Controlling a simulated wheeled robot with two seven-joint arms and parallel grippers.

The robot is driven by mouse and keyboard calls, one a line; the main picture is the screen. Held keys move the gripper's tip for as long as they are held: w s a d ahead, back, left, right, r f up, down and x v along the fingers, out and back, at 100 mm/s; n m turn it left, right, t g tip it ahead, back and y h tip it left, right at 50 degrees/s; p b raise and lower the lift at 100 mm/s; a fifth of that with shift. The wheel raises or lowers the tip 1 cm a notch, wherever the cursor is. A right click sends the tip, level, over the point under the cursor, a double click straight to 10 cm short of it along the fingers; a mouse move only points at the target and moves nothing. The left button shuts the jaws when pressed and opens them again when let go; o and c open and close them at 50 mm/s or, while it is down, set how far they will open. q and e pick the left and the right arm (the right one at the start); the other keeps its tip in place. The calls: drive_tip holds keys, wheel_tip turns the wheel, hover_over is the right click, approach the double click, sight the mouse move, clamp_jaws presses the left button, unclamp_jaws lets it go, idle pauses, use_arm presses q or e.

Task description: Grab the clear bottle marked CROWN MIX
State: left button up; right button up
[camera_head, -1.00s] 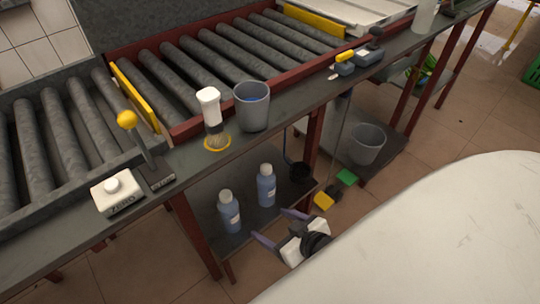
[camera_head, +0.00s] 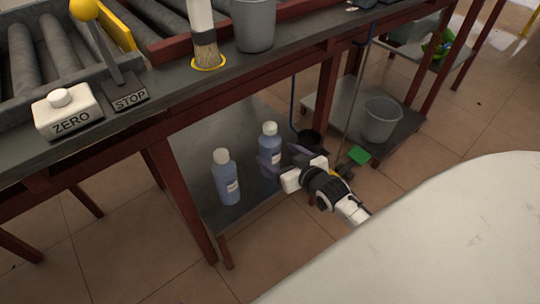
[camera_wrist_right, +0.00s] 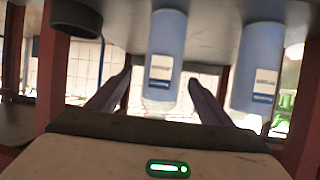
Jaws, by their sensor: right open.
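Two clear bottles with blue contents, white caps and small white labels stand upright on the lower shelf. The left bottle (camera_head: 227,180) is nearer the shelf's front left; the right bottle (camera_head: 269,140) stands beyond it. The label print is too small to read, so I cannot tell which is CROWN MIX. My right gripper (camera_head: 277,159) is open at the right bottle. In the right wrist view, which looks upside down, that bottle (camera_wrist_right: 166,45) lies between the fingers (camera_wrist_right: 160,75), with no clear contact. The other bottle (camera_wrist_right: 259,65) is to its right. My left gripper is out of view.
The lower shelf (camera_head: 245,208) sits under a bench with red legs (camera_head: 184,196). A dark cup (camera_head: 310,141) stands right of the bottles. A grey bucket (camera_head: 381,119) is farther right. The bench top holds a brush (camera_head: 205,45) and a ZERO button block (camera_head: 67,115).

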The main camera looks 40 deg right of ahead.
drive_tip(key=b+x, duration=0.2)
drive_tip(key=x, duration=0.2)
drive_tip(key=shift+w+a+f+b, duration=0.2)
drive_tip(key=shift+w+b, duration=0.1)
drive_tip(key=shift+w, duration=0.3)
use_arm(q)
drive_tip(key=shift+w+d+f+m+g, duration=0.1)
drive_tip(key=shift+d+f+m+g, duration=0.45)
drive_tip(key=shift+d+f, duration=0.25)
use_arm(e)
drive_tip(key=shift+c, duration=0.3)
drive_tip(key=c, duration=1.8)
drive_tip(key=shift+r, duration=0.25)
clamp_jaws()
